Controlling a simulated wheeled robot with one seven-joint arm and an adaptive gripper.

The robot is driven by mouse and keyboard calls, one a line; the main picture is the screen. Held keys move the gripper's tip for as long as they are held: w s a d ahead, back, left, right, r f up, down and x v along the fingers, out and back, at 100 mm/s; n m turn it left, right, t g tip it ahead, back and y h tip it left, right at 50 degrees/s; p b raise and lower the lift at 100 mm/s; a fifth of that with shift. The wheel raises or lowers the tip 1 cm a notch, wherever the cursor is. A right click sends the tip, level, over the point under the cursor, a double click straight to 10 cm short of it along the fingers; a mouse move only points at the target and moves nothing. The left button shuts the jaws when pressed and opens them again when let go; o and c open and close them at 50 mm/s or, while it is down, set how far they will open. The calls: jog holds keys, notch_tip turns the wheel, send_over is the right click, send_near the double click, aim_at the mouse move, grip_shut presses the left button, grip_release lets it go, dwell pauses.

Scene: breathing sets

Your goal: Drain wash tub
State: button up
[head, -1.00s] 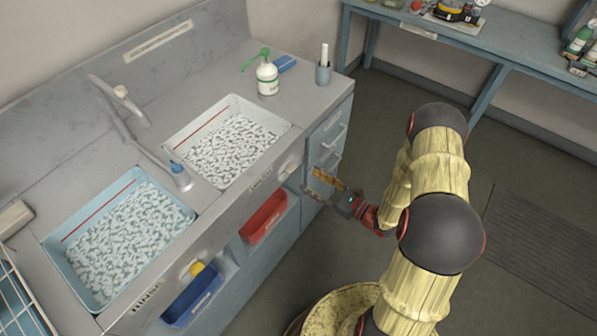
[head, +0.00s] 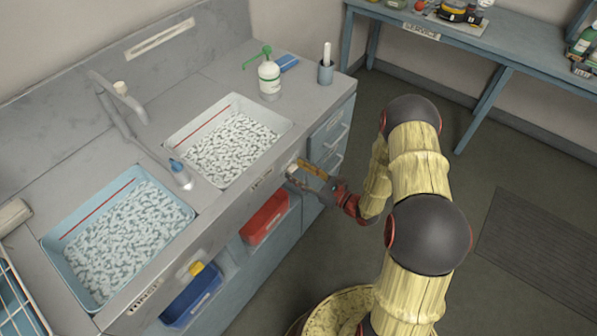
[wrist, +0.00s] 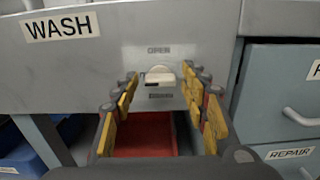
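The right tub (head: 182,133), white and full of foamy-looking liquid, sits in the counter above the label WASH (wrist: 61,26). A white drain knob (wrist: 159,76) is on the front panel right of that label, with OPEN printed above it and a smaller, unreadable mark below. My gripper (head: 308,173) is in front of the panel by this knob. In the wrist view its yellow-padded fingers are spread, with the knob between and just beyond the tips. No contact shows. The knob is mostly hidden in the head view.
A left, light-blue tub (head: 65,255) has a yellow knob (head: 196,268) on the same panel. A red bin (head: 264,218) and a blue bin (head: 190,297) sit below. Drawers (head: 328,135) are to the right. The floor on the right is open.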

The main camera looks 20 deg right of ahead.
jog(key=c, duration=0.9)
jog(key=m+p, duration=0.2)
jog(key=m, duration=0.1)
jog(key=shift+d+m+p, duration=0.1)
jog(key=shift+m+p, duration=0.2)
jog(key=shift+p, duration=0.1)
jog(key=shift+w+f+m+p, duration=0.1)
jog(key=shift+m+p, duration=1.05)
jog(key=shift+m, duration=1.15)
jog(key=o, duration=1.1)
jog(key=shift+o, duration=0.2)
jog(key=shift+d, duration=0.1)
